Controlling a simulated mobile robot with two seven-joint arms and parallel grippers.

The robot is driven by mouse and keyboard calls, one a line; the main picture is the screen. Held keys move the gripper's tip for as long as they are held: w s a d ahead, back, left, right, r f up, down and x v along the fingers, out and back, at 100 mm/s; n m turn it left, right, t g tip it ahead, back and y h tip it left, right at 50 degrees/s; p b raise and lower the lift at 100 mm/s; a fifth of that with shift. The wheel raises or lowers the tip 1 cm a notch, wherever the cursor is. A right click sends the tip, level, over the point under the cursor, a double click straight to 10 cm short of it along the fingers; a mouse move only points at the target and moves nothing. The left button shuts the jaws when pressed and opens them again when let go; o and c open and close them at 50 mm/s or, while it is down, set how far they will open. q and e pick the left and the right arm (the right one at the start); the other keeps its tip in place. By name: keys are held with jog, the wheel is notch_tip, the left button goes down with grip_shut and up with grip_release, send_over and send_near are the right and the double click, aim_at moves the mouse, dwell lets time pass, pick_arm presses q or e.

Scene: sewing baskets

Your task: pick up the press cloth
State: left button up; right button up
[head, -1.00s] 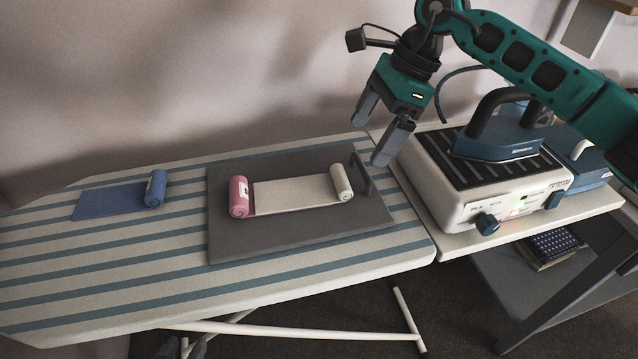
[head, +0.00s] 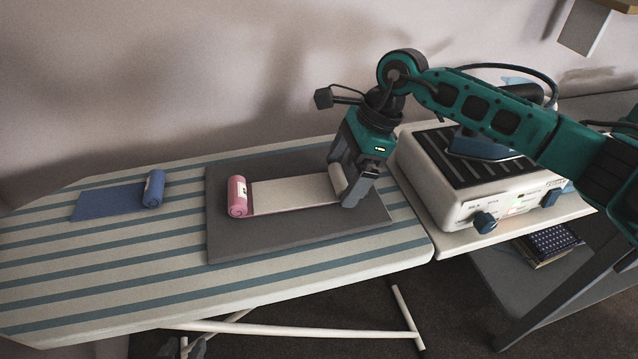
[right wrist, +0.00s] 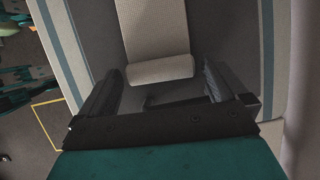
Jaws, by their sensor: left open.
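A whitish cloth strip (head: 293,194) lies flat on a dark grey board (head: 290,240), with a whitish roll (head: 336,179) at its right end and a pink roll (head: 237,196) at its left end. No label says which is the press cloth; the whitish strip looks likely. My right gripper (head: 347,188) is low over the board at the whitish roll, partly hiding it. In the right wrist view its fingers are apart, with the whitish roll (right wrist: 160,70) between or just ahead of the tips; contact is unclear. My left gripper is not in view.
A blue cloth with a rolled end (head: 112,201) lies on the striped ironing board (head: 110,262) to the left. An iron (head: 480,145) rests on a white station (head: 440,190) right of the board, under my right arm. The wall is close behind.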

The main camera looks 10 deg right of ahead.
jog(key=c, duration=0.9)
